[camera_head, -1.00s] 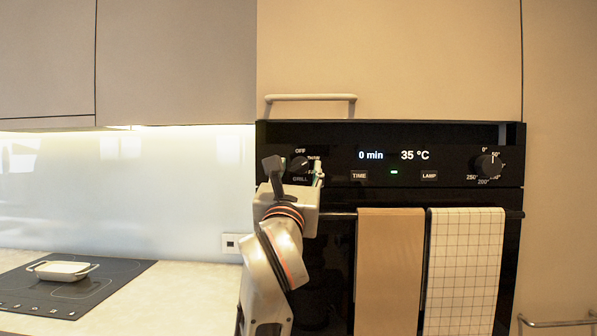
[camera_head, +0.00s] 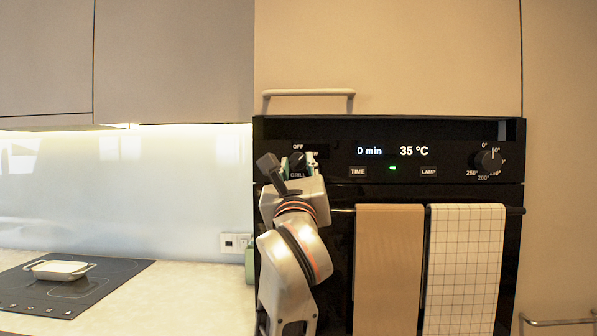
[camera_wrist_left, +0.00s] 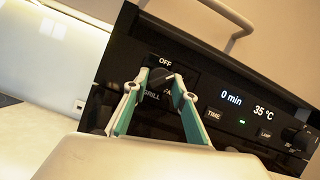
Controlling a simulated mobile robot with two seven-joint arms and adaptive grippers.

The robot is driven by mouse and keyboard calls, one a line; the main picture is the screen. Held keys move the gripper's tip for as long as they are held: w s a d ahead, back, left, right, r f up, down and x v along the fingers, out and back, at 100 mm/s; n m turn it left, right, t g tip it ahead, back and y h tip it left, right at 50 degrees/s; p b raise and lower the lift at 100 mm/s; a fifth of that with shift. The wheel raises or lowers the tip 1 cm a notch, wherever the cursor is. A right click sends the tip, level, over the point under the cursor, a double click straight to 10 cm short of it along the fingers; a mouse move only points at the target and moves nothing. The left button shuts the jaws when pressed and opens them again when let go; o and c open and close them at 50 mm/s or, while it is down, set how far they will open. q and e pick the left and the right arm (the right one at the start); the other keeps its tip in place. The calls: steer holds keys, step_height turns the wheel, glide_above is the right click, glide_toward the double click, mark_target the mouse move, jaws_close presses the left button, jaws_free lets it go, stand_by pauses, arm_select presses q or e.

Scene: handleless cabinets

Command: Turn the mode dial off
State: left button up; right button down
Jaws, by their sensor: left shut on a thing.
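The mode dial (camera_head: 297,159) is a small black knob at the left end of the black oven control panel, with OFF above it and GRILL below it. In the left wrist view the dial (camera_wrist_left: 160,77) sits between the two green-lined fingertips. My left gripper (camera_head: 298,164) is shut on the dial, with one finger on each side; it also shows in the left wrist view (camera_wrist_left: 160,83). The fingers partly hide the dial and its labels, and I cannot tell exactly where its pointer stands. My right gripper is not in view.
A temperature dial (camera_head: 488,161) is at the panel's right end. Two towels, tan (camera_head: 388,270) and checked (camera_head: 464,270), hang on the oven's bar. A cabinet handle (camera_head: 308,93) juts out above. A white dish (camera_head: 61,270) stands on the hob (camera_head: 100,291) at left.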

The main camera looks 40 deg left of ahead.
arm_select(q)
steer(key=n+g, duration=0.1)
steer(key=n, duration=0.1)
steer(key=n+y+b, duration=0.1)
steer(key=n, duration=0.1)
steer(key=shift+w+d+f+g+y, duration=0.15)
steer(key=shift+g+y, duration=0.15)
steer(key=shift+g, duration=0.1)
steer(key=n+g, duration=0.1)
steer(key=n, duration=0.2)
steer(key=n+g+y+b, duration=0.1)
steer(key=n, duration=0.2)
steer(key=shift+d, duration=0.1)
steer(key=shift+r+n+g+y, duration=0.2)
steer(key=shift+n+g+y, duration=0.2)
steer(key=shift+n+g, duration=0.5)
steer(key=shift+n, duration=0.5)
steer(key=o, duration=1.1)
steer(key=shift+c, duration=0.2)
